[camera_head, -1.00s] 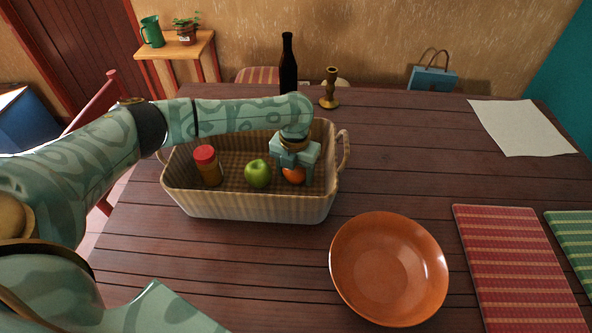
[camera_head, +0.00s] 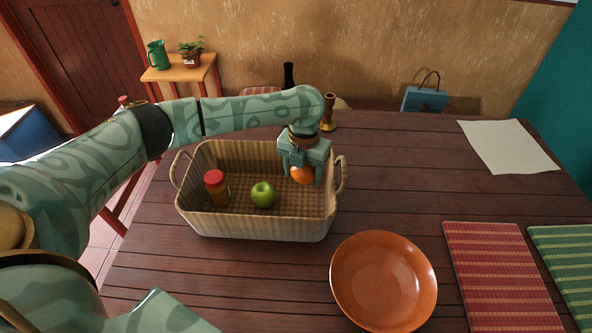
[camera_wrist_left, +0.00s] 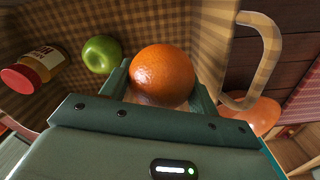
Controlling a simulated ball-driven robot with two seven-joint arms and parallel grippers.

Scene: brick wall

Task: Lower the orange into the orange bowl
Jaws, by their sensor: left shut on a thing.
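The orange (camera_head: 303,174) is held between the fingers of my left gripper (camera_head: 302,172), above the right end of the basket. In the left wrist view the orange (camera_wrist_left: 162,76) sits between both fingers, with the basket's inside beyond it. The orange bowl (camera_head: 384,281) stands empty on the table, in front of the basket and to its right. Part of what looks like the bowl (camera_wrist_left: 257,115) shows behind the basket handle in the left wrist view. My right gripper is in neither view.
The wicker basket (camera_head: 258,226) holds a green apple (camera_head: 263,195) and a red-lidded jar (camera_head: 217,188). Its right handle (camera_head: 342,176) stands up beside my gripper. A red striped mat (camera_head: 500,276) lies right of the bowl. A dark bottle (camera_head: 289,77) and candlestick (camera_head: 329,113) stand behind.

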